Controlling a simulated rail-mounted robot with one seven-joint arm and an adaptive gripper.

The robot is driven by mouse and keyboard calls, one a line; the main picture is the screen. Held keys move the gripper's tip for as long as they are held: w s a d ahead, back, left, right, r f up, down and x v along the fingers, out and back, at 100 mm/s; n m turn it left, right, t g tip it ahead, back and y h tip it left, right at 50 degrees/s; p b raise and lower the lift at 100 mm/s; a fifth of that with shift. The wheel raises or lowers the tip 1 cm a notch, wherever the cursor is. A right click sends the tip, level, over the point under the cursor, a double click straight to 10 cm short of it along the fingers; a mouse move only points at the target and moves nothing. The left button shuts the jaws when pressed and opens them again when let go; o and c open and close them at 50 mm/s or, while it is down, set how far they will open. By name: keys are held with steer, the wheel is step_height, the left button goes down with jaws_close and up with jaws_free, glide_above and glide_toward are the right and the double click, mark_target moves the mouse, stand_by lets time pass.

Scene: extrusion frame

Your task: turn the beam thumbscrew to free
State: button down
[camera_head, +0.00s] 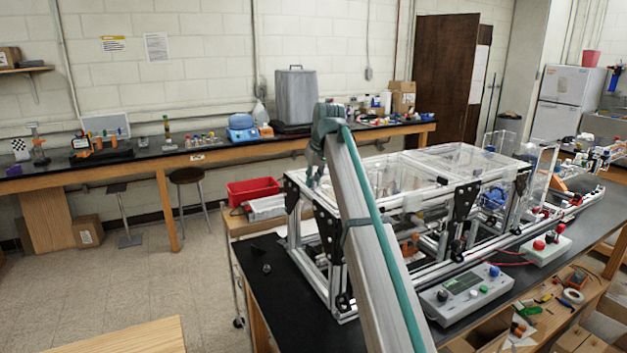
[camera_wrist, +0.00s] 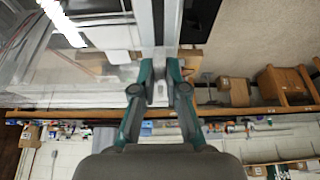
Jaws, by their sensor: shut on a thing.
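The extrusion frame (camera_head: 335,250) of silver profiles with black corner plates stands on the black bench. My gripper (camera_head: 314,172) is at its upper left corner, partly hidden behind my own arm. In the wrist view, a silver beam (camera_wrist: 144,25) runs down from the top edge to my gripper (camera_wrist: 160,82). Its two teal-and-grey fingers are close together at the near end of the beam, shut on the beam thumbscrew. The thumbscrew is mostly hidden between the fingertips, so its turn position cannot be told.
Clear panels (camera_head: 460,160) cover the frame's top. A grey control box (camera_head: 467,292) and a small box with red knobs (camera_head: 545,250) sit at the bench front. A red bin (camera_head: 252,190) stands behind the frame's left end. Open floor lies to the left.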

steer(key=n, duration=0.2)
steer(key=n+g+y, duration=0.1)
steer(key=n, duration=0.3)
steer(key=shift+w+g+y+b, duration=0.25)
steer(key=shift+g+y+b, duration=0.05)
steer(key=shift+g+b, duration=0.1)
steer(key=n+g, duration=0.1)
steer(key=n, duration=0.1)
steer(key=n+b, duration=0.1)
steer(key=n, duration=0.1)
steer(key=shift+w+n+g, duration=0.1)
steer(key=shift+n+g, duration=0.3)
steer(key=shift+r+n+g, duration=0.1)
steer(key=shift+n+g, duration=0.2)
steer(key=shift+n, duration=0.6)
steer(key=shift+r+n+g+p, duration=0.2)
steer(key=shift+n+g+p, duration=0.2)
steer(key=shift+n+p, duration=0.55)
steer(key=n+p, duration=0.1)
steer(key=p, duration=0.2)
steer(key=shift+n+g+p, duration=0.3)
steer(key=shift+n+p, duration=0.05)
steer(key=n+p, duration=0.1)
steer(key=p, duration=0.2)
steer(key=shift+f+n+g+p, duration=0.3)
steer(key=shift+n+p, duration=0.1)
steer(key=shift+p, duration=0.15)
